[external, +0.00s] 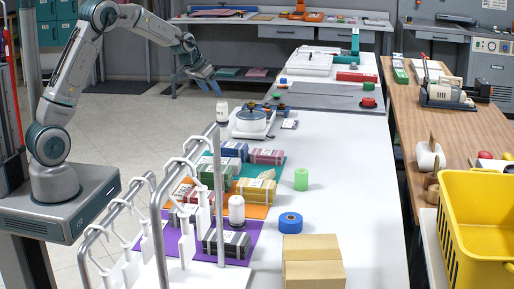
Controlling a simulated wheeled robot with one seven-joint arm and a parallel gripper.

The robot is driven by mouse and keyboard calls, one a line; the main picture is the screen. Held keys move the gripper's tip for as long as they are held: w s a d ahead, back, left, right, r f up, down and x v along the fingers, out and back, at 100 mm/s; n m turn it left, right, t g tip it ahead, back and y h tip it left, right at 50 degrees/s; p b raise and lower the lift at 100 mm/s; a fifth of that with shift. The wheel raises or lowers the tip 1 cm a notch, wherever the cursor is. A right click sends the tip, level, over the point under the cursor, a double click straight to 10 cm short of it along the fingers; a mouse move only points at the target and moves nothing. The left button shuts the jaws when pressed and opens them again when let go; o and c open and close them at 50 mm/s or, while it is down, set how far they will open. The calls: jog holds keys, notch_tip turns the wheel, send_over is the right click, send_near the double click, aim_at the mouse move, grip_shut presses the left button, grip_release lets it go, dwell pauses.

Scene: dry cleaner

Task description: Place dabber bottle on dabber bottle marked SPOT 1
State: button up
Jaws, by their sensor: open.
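A small white bottle with a dark band, which looks like a dabber bottle (222,113), stands upright at the left edge of the white table. A second similar white bottle (237,210) stands upright nearer the camera, among the folded bundles around the orange and purple mats. No SPOT 1 marking can be read on either bottle. My gripper (211,87) is open and empty, pointing down to the right. In the picture it is above and slightly left of the farther bottle, apart from it. Its true distance from the bottle cannot be told.
A grey hanger rack (160,215) rises at the front left near the second bottle. A green cylinder (301,179), blue tape roll (290,222) and cardboard box (313,263) stand on the table (350,170); its right side is clear.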

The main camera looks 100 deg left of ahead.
jog(key=shift+r, duration=0.1)
jog(key=w+d+r+m+t+h, duration=0.1)
jog(key=w+d+r+m+h, duration=0.2)
jog(key=d, duration=1.1)
jog(key=w+d+r+m, duration=0.2)
jog(key=w+d, duration=0.2)
jog(key=d, duration=1)
jog(key=s+d+m+h, duration=0.1)
jog(key=s+d, duration=0.2)
jog(key=d, duration=0.5)
jog(key=s+d+m+h, duration=0.1)
jog(key=s+d+m, duration=0.1)
jog(key=d, duration=0.7)
jog(key=s+d+f+m+g, duration=0.1)
jog(key=s+d+f+m, duration=0.1)
jog(key=s+d, duration=0.7)
jog(key=shift+s+d+f+m+g, duration=0.15)
jog(key=shift+s+d+m+g, duration=0.25)
jog(key=shift+s, duration=0.6)
